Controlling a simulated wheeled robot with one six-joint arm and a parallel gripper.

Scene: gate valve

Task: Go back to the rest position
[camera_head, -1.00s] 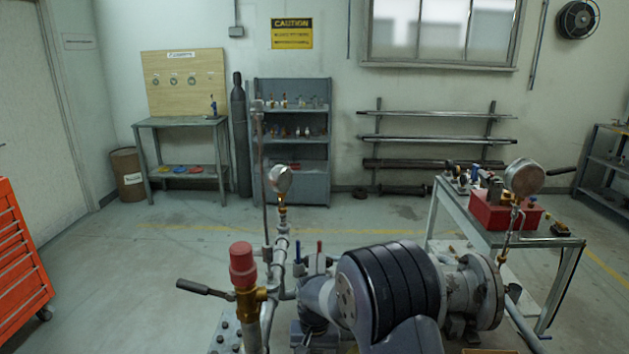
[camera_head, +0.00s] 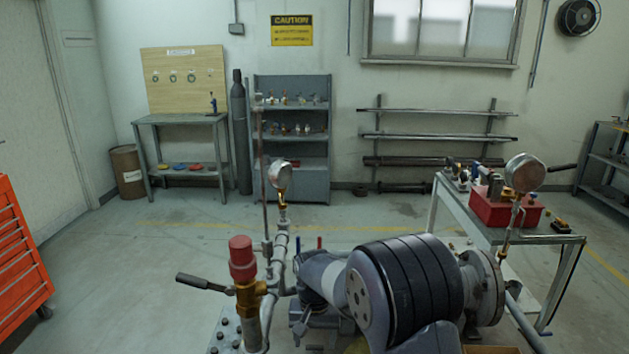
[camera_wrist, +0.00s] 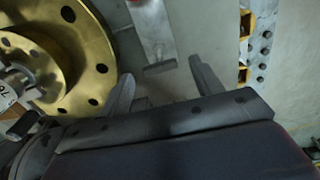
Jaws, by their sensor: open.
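My gripper (camera_wrist: 163,88) shows in the wrist view with its two fingers spread apart and nothing between them. A large brass-coloured flange or wheel (camera_wrist: 93,78) with bolt holes lies left of the fingers, apart from them as far as I can see. In the head view my own folded arm fills the lower middle and right, and my gripper is hidden there. Behind my arm stands the pipework, with a red-capped brass valve (camera_head: 243,262), a lever handle (camera_head: 205,285), a pressure gauge (camera_head: 280,176) and a grey pipe flange (camera_head: 484,287).
A grey work table (camera_head: 560,241) with a red bin (camera_head: 505,214) and a second gauge (camera_head: 524,173) are at right. An orange tool cabinet (camera_head: 18,252) is at left. Shelves (camera_head: 290,160) and a pipe rack (camera_head: 437,137) line the back wall. The floor between is clear.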

